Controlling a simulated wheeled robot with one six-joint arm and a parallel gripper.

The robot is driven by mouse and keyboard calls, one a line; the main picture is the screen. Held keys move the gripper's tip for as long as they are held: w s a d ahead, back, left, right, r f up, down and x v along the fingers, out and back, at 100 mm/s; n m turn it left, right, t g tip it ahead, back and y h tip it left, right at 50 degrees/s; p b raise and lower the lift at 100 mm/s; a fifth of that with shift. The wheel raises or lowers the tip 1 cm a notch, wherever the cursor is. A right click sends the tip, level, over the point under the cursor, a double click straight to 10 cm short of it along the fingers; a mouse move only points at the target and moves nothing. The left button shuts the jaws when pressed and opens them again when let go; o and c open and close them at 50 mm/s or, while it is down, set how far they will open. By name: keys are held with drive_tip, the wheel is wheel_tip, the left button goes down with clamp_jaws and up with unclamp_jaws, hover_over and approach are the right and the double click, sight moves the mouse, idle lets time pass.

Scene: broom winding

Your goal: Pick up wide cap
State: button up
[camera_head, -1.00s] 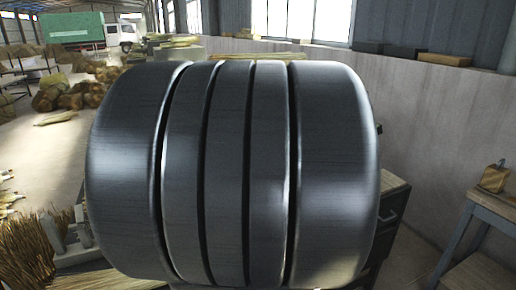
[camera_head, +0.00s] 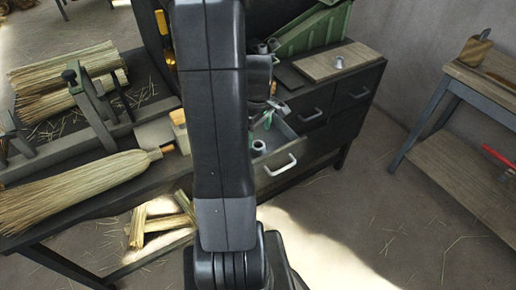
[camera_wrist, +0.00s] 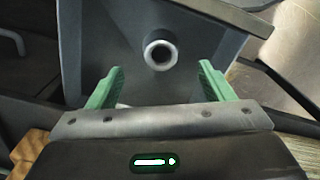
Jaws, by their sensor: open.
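In the wrist view, a round pale cap with a dark central opening (camera_wrist: 161,54) sits inside a grey drawer (camera_wrist: 105,45). My gripper (camera_wrist: 161,68) is open and empty, its green fingers on either side of the view just short of the cap. In the head view a small cap (camera_head: 258,148) shows in the open drawer (camera_head: 288,162) beside my arm, which hides part of the drawer and most of my gripper. A small flared cap (camera_head: 338,63) stands on a wooden board on the cabinet top. I cannot tell which is called wide.
The dark cabinet (camera_head: 352,112) holds a green bin (camera_head: 312,30) on top. A broom (camera_head: 85,188) lies on the bench at left, near clamps and straw bundles (camera_head: 65,85). A wooden side table (camera_head: 470,140) stands at right, with open floor between.

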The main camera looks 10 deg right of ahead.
sight(258, 145)
drive_tip(key=shift+s+f+b, duration=0.1)
drive_tip(key=shift+f+b, duration=0.2)
drive_tip(key=shift+f, duration=2.8)
drive_tip(key=shift+c, duration=0.2)
drive_tip(key=c, duration=1.1)
drive_tip(key=shift+r, duration=0.1)
